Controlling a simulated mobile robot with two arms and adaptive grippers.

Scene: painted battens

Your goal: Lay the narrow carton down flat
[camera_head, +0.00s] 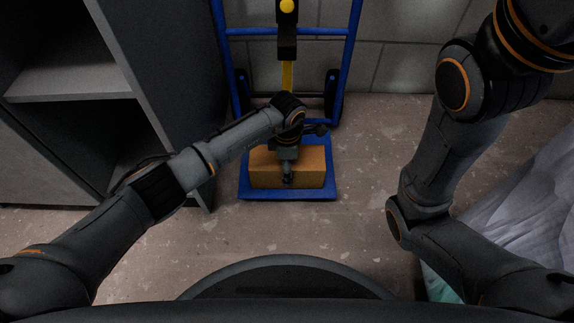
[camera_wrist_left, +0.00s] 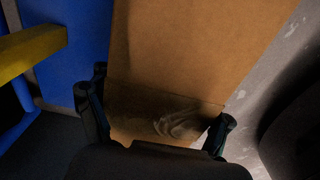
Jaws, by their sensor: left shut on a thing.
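The narrow carton (camera_head: 262,172) is a plain brown box on the blue toe plate (camera_head: 245,194) of a hand truck. In the head view its longer visible side runs left to right. My right gripper is out of view.
The hand truck's blue frame (camera_head: 352,50) rises behind the carton, with a yellow strap (camera_head: 287,76) in its middle. A grey shelf unit (camera_head: 175,70) stands close on the left. Crumpled pale plastic sheeting (camera_head: 530,200) lies at the right. Bare floor (camera_head: 365,170) lies right of the plate.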

